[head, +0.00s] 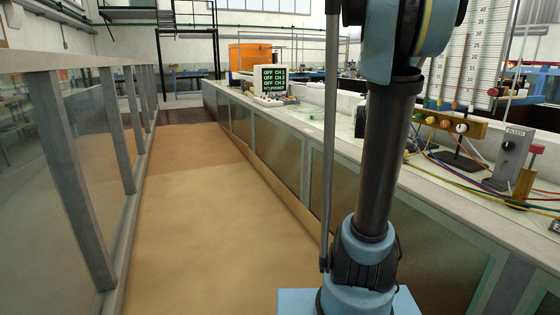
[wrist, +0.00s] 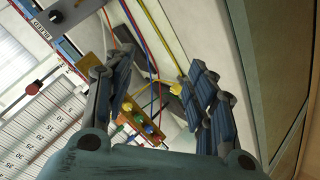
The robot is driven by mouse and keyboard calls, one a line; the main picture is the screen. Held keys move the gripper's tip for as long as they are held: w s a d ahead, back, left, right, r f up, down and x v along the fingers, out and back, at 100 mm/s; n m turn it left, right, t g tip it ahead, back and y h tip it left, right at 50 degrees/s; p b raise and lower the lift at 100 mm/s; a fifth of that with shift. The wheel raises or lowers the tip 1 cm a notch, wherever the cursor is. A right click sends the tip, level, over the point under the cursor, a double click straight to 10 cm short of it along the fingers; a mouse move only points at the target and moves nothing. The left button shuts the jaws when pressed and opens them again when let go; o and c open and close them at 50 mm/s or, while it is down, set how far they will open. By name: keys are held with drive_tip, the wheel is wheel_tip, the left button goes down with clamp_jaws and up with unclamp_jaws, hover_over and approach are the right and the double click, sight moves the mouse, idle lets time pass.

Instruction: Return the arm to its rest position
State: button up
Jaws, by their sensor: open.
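My arm rises through the right half of the head view, in front of the bench. My gripper (wrist: 160,62) shows only in the wrist view. Its two dark ribbed fingers are spread wide apart. No object is clamped between them. Through the gap I see coloured cables and the bench top, seemingly beyond the fingers. The gripper itself is outside the head view, so its height over the bench cannot be told.
The bench (head: 432,185) along the right carries a yellow knob block (head: 450,123), a grey BLEED box (head: 511,152), loose cables, a graduated board (head: 468,45) and a display (head: 273,80). A glass-panelled wall (head: 85,160) stands left. The sandy floor (head: 205,215) between is clear.

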drive_tip(key=s+a+f+n+g+y, duration=0.1)
drive_tip(key=s+a+f+y, duration=0.2)
drive_tip(key=s+a+f, duration=0.2)
drive_tip(key=s+a+f+n+y, duration=0.1)
drive_tip(key=s+a+f+y, duration=0.2)
drive_tip(key=s+a, duration=0.9)
drive_tip(key=s+a+f+n+g+y, duration=0.1)
drive_tip(key=s+a+f+n+y, duration=0.1)
drive_tip(key=s+a+f, duration=0.6)
drive_tip(key=s+a+y, duration=0.1)
drive_tip(key=a, duration=0.2)
drive_tip(key=shift+f+g+y, duration=0.3)
drive_tip(key=shift+f+y, duration=0.05)
drive_tip(key=shift+y, duration=0.05)
